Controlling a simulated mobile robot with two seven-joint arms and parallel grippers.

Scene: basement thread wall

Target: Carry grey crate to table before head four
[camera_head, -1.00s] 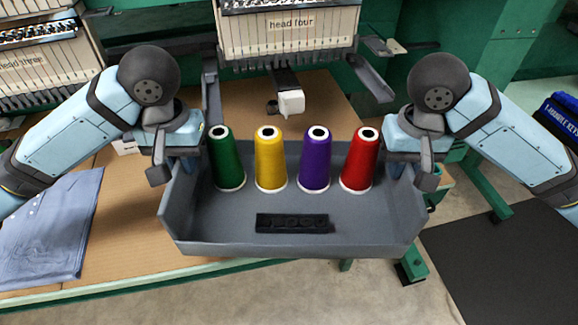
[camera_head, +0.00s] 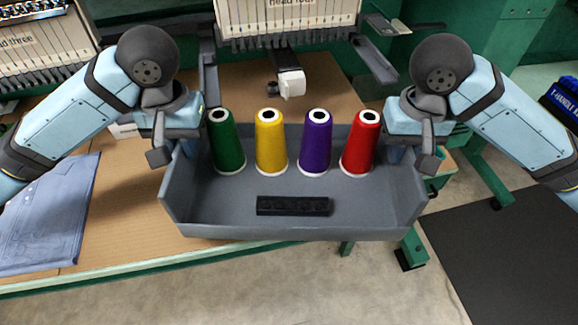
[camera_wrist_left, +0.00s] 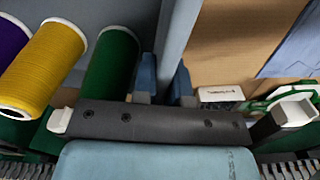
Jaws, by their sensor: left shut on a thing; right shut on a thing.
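The grey crate (camera_head: 230,206) is held between my two arms, over the front part of the brown table (camera_head: 322,82) before head four. It carries green (camera_head: 227,143), yellow (camera_head: 270,143), purple (camera_head: 315,144) and red (camera_head: 360,144) thread cones, all upright, and a black slotted bar (camera_head: 293,206) lying on its floor. My left gripper (camera_head: 181,150) is shut on the crate's left wall; the wall also shows between its fingers in the left wrist view (camera_wrist_left: 176,45). My right gripper (camera_head: 396,152) is shut on the right wall. I cannot tell whether the crate touches the table.
The head four machine (camera_head: 288,16) stands behind the crate, with a white part (camera_head: 291,84) hanging below it. Folded blue cloth (camera_head: 45,215) lies on the table at left. A green table leg (camera_head: 411,249) and a dark mat (camera_head: 505,255) are at right.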

